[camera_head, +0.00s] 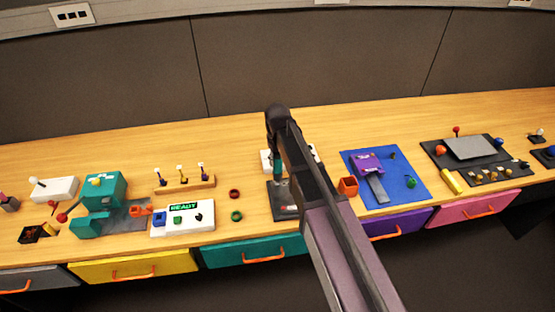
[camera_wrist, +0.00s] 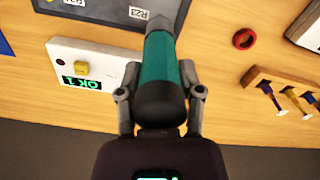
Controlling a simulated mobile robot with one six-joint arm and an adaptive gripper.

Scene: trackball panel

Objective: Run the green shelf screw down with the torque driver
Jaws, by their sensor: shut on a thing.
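My gripper (camera_wrist: 160,72) is shut on the torque driver (camera_wrist: 162,58), with one finger on each side of its teal body. The driver has a black end towards the wrist camera and a grey tapering nose pointing away. The nose reaches over a grey plate (camera_wrist: 108,12) with printed labels such as R23. In the head view my gripper (camera_head: 277,158) and the teal driver (camera_head: 278,170) are above the dark plate (camera_head: 283,187), partly covered by my arm. I cannot make out the green shelf screw or whether the driver's tip touches anything.
A white box (camera_wrist: 107,67) beside the plate has a yellow button and a green display reading OK 1. A red ring (camera_wrist: 244,39) and a wooden rack (camera_wrist: 290,82) of upright tools are at right. In the head view, a blue mat (camera_head: 409,190) lies right of my arm.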

